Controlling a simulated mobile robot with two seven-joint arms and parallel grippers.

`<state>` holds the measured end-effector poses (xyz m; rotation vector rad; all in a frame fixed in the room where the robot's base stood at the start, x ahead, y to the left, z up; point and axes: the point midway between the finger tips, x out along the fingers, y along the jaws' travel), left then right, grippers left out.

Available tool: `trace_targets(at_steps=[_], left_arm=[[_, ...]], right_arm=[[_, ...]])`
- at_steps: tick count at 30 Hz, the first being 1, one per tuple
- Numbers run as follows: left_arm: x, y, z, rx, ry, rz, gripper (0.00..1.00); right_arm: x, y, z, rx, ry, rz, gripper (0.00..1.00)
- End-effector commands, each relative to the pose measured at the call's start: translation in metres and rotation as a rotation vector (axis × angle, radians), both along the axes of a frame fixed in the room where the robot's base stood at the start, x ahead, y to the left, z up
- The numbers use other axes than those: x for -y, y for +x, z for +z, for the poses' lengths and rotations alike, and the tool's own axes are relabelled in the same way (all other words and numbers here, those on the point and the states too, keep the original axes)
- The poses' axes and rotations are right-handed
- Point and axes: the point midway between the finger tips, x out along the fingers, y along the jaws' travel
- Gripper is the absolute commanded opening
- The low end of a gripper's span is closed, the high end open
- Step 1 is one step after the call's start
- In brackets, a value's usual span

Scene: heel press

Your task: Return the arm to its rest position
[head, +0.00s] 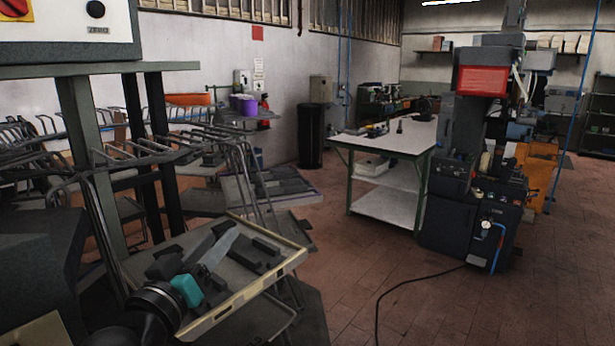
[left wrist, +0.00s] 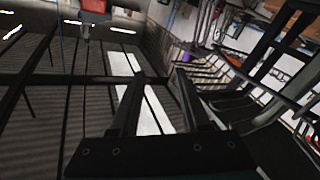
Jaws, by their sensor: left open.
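My left gripper (head: 212,254) reaches in from the lower left of the head view, above a tray with a pale rim (head: 262,283). Its teal band and fingers show against dark blocks (head: 258,258) on that tray. I cannot tell how high it is above them. In the left wrist view the two fingers of the left gripper (left wrist: 158,80) stand well apart with nothing between them. My right gripper is in neither view.
A wire rack (head: 130,150) with several trays stands close on the left. A dark press with a red panel (head: 483,80) stands at the right, beside a white-topped table (head: 385,140). A cable (head: 378,310) lies on the otherwise open brick floor (head: 340,270).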

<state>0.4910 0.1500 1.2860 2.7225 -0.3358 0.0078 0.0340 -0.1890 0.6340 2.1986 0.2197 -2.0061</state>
Motion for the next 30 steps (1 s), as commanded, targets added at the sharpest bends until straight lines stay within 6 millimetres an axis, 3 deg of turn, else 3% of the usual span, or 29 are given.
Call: trace_targets(at_steps=[1,3,6,9,15,20,21,30], left_arm=[[0.006,-0.013,-0.039,-0.11,0.065,-0.013,0.46],[0.011,-0.035,-0.088,-0.26,0.152,-0.031,0.46],[0.014,-0.076,-0.152,-0.474,0.272,-0.059,0.46],[0.011,-0.123,-0.204,-0.671,0.376,-0.085,0.46],[0.001,-0.213,-0.266,-0.982,0.529,-0.13,0.46],[-0.01,-0.28,-0.291,-1.188,0.626,-0.162,0.46],[-0.012,-0.288,-0.3,-1.22,0.64,-0.166,0.46],[-0.009,-0.273,-0.396,-1.24,0.635,-0.179,0.46]], right_arm=[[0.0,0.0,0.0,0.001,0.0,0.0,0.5],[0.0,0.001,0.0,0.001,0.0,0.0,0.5],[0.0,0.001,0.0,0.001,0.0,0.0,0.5],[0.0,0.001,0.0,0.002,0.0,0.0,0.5],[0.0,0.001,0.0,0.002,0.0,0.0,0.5],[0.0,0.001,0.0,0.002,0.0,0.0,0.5],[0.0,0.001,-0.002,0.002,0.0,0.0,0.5],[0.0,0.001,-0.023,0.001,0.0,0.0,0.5]])
